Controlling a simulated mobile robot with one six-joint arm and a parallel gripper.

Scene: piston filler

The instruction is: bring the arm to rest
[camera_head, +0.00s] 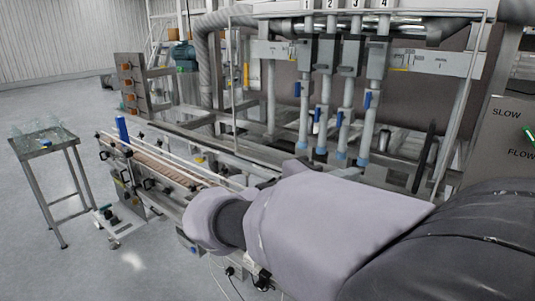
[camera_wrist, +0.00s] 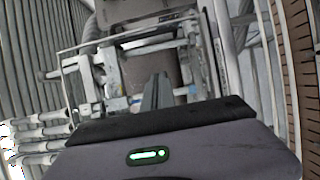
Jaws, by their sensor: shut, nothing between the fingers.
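My arm (camera_head: 330,210) reaches across the lower right of the head view, in front of the filler, with its rounded wrist part toward the middle. The fingers are hidden in that view. In the wrist view my gripper (camera_wrist: 158,92) shows as two grey fingers close together, shut, with nothing held. Behind them is blurred machine framework, and I cannot tell how far off it is.
The piston filler's nozzles (camera_head: 346,110) hang in a numbered row behind my arm. A conveyor (camera_head: 160,165) with rails runs to the left. A small metal table (camera_head: 45,147) with clear items stands far left. Open floor (camera_head: 60,95) lies beyond. A control panel (camera_head: 508,125) is at right.

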